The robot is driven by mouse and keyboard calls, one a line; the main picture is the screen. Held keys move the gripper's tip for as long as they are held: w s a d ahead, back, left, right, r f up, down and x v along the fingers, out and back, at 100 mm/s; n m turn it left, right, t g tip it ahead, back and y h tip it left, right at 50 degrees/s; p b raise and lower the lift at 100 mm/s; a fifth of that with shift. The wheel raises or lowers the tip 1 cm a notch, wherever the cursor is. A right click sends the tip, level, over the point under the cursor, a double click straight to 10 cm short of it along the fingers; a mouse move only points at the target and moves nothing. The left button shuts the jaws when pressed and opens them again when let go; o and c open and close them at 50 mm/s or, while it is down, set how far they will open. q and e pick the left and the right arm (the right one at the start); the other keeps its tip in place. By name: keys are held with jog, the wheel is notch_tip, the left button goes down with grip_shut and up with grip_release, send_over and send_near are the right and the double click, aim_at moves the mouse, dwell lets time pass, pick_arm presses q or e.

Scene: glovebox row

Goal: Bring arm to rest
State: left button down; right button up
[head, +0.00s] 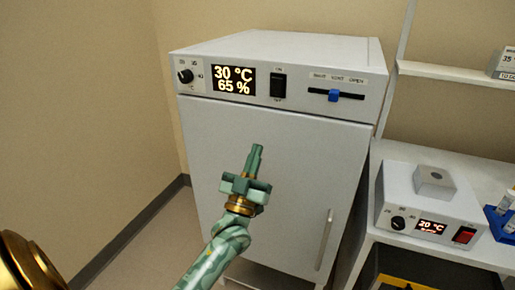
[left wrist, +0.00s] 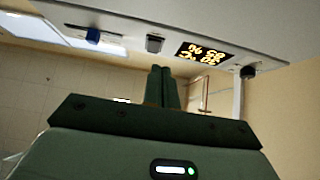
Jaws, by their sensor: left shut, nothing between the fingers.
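My left arm comes in from the bottom of the head view, and its green left gripper (head: 255,158) points up in front of the white cabinet's door (head: 285,160). Its two fingers lie together with nothing between them. The closed fingers also show in the left wrist view (left wrist: 160,85), below the cabinet's control panel (left wrist: 130,35), which appears upside down there. I cannot tell from these views how far the fingers are from the door. My right gripper is not in view.
The cabinet's panel has a knob (head: 186,76), a lit display (head: 234,79), a black switch (head: 278,85) and a blue slider (head: 334,95). The door is closed, with a vertical handle (head: 325,240). A small heater box (head: 425,205) stands on the right-hand bench. Open floor lies at the left.

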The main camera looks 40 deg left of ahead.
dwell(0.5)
pick_arm(q)
jog(key=w+d+f+m+g+h, duration=0.2)
jog(key=f+g+h, duration=0.15)
jog(key=f, duration=0.85)
jog(key=w+d+f+m+g+h, duration=0.15)
jog(key=f+g, duration=0.25)
jog(key=f, duration=0.8)
jog(key=s+d+f+g+h, duration=0.1)
jog(key=s+f+g, duration=0.2)
jog(key=s+f, duration=0.5)
jog(key=s+d+f+g, duration=0.1)
jog(key=s+f+g, duration=0.25)
jog(key=f, duration=0.95)
jog(key=s+d+f+m+g, duration=0.1)
jog(key=s+f+g, duration=0.2)
jog(key=s+f, duration=0.5)
jog(key=s+d+f+m+g, duration=0.1)
jog(key=s+f+g, duration=0.3)
jog(key=s, duration=0.6)
jog(key=s+f+g, duration=0.2)
jog(key=s, duration=0.9)
jog(key=s+f+g, duration=0.2)
jog(key=s+f, duration=0.1)
jog(key=s, duration=0.9)
jog(key=shift+d+f+m, duration=0.3)
jog(key=shift+m, duration=0.15)
jog(key=shift+w, duration=0.15)
